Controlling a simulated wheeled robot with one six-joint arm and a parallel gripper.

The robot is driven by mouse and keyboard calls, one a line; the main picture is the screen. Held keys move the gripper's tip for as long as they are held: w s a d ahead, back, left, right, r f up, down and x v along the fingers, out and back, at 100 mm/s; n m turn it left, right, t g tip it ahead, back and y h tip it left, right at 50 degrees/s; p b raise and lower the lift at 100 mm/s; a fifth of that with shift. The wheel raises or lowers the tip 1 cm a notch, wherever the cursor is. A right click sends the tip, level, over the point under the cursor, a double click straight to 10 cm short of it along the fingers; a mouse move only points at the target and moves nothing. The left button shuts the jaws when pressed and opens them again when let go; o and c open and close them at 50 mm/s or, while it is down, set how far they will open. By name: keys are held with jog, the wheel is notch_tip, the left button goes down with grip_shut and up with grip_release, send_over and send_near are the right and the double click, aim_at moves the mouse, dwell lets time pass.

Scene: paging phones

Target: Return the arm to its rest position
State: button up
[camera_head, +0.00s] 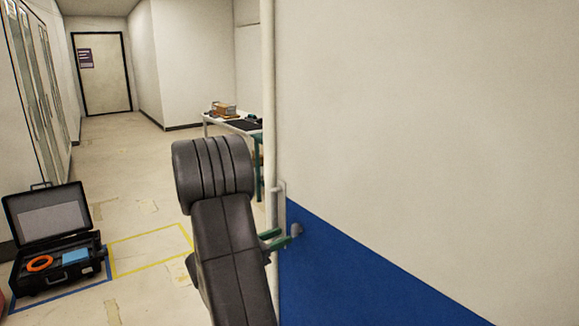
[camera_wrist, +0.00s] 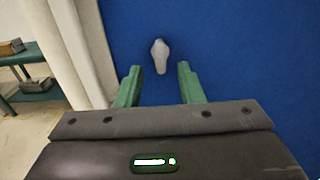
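My gripper (camera_wrist: 159,78) shows in the wrist view with its two green fingers spread apart and nothing between them. A small grey knob (camera_wrist: 160,55) on a blue surface (camera_wrist: 230,50) is just beyond the fingertips, roughly centred on the gap. In the head view my dark arm reaches up the middle, and the green fingers of my gripper (camera_head: 278,240) are beside the grey knob (camera_head: 296,230) at the edge of a white and blue panel (camera_head: 430,130). I cannot tell whether a finger touches the knob.
The panel fills the right side, close to my arm. An open black case (camera_head: 55,276) holding an orange ring and a blue item stands on the floor at left, beside a yellow taped area (camera_head: 148,228). A table (camera_head: 225,124) stands behind. The corridor floor is largely clear.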

aim_at(292, 231)
jog(key=b+v, duration=0.2)
jog(key=v, duration=0.8)
jog(key=p+x, duration=0.3)
jog(key=x, duration=1)
jog(key=shift+d+r, duration=0.1)
jog(key=shift+d, duration=0.15)
jog(key=shift+w+f+m, duration=0.15)
jog(key=shift+f+m, duration=0.1)
jog(key=shift+m, duration=0.05)
jog(key=shift+a+m+b, duration=0.1)
jog(key=shift+m+b, duration=0.45)
jog(key=shift+m, duration=0.45)
jog(key=m, duration=0.5)
jog(key=shift+r+b, duration=0.15)
jog(key=shift+b, duration=0.25)
jog(key=shift+b+v, duration=0.7)
jog(key=shift+v, duration=2.25)
